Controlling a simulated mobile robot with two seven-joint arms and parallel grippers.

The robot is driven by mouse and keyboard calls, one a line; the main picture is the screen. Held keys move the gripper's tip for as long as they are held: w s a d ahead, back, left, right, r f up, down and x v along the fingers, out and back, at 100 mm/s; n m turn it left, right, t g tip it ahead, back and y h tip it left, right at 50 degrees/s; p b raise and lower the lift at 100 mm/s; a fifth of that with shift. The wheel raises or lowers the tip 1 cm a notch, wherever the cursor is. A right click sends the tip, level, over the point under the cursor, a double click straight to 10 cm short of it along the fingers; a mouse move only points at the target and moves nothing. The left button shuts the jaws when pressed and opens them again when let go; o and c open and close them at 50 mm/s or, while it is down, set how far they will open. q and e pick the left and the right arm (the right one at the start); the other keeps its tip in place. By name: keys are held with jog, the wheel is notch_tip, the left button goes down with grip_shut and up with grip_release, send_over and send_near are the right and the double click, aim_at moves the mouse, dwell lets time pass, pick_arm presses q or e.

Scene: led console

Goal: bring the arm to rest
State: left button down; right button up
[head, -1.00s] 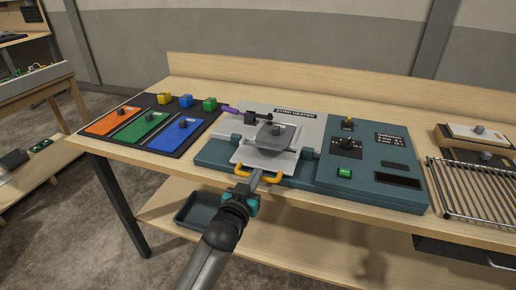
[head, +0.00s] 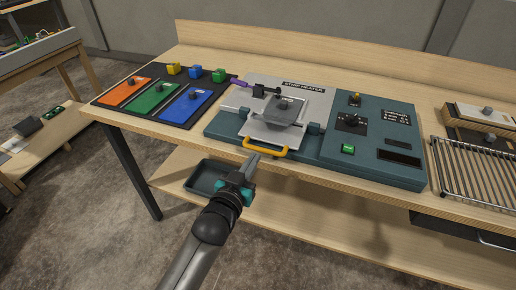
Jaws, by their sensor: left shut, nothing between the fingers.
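My left gripper (head: 253,161) is shut and empty. It is in front of the bench's front edge, just below the yellow handle of the console's sliding tray, and looks apart from it. My left arm comes up from the bottom of the view. The teal console (head: 370,172) stands on the bench, with a grey heater plate marked as a heater (head: 300,84). The yellow handle (head: 265,150) is at the front of the light tray (head: 285,134). My right gripper is not in view.
A black mat with orange, green and blue panels (head: 185,103) lies at the left of the bench. A wire rack (head: 475,175) is at the right. A dark bin (head: 205,179) sits on the lower shelf.

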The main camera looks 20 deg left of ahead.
pick_arm(q)
jog(key=shift+s+f, duration=0.1)
jog(key=shift+s, duration=0.8)
jog(key=s+r+p, duration=0.7)
jog(key=s+p, duration=0.2)
jog(key=p, duration=0.1)
jog(key=shift+a, duration=0.2)
